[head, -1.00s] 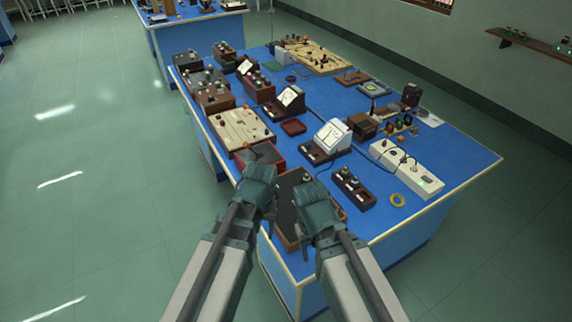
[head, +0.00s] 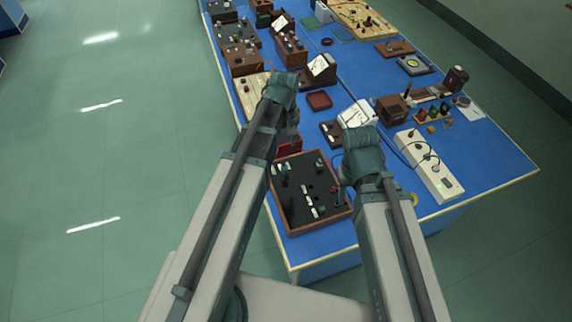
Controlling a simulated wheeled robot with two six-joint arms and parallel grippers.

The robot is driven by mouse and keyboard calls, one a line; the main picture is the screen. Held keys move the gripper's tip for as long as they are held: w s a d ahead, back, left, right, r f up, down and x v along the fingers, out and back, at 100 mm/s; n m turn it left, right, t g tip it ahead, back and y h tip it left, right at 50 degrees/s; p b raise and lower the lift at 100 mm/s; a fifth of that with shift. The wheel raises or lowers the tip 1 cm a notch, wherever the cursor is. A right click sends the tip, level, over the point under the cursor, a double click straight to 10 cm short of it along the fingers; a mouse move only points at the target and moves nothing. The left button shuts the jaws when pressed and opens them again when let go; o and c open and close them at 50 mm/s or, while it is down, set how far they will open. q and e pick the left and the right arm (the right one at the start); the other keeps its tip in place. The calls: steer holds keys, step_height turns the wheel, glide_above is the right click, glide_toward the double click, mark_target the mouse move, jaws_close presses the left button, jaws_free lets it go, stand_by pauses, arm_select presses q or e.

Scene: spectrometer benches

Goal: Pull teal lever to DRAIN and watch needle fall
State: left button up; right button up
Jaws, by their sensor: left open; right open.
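I cannot make out a teal lever or a DRAIN mark. Small white-faced meters stand on the blue bench: one (head: 357,114) is partly behind my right gripper, another (head: 320,66) is farther back. Their needles are too small to read. My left gripper (head: 293,130) is open above the bench's left side, near a red-edged box (head: 289,147) that it partly hides. My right gripper (head: 341,192) is open by the right edge of a wood-framed dark tray (head: 290,212) with small black and white parts. I see no contact with a lever.
A white power strip (head: 437,180) with cables lies right of my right gripper. Wooden boxes (head: 243,61) and boards crowd the bench's far left. A small red tray (head: 319,100) sits mid-bench. The blue top (head: 490,165) is clear at the right.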

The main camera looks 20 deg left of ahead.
mark_target(285, 168)
arm_select(q)
step_height(285, 168, down, 13)
steer(key=b, duration=1.3)
steer(key=shift+f, duration=0.2)
steer(key=shift+c, duration=0.3)
jaws_close()
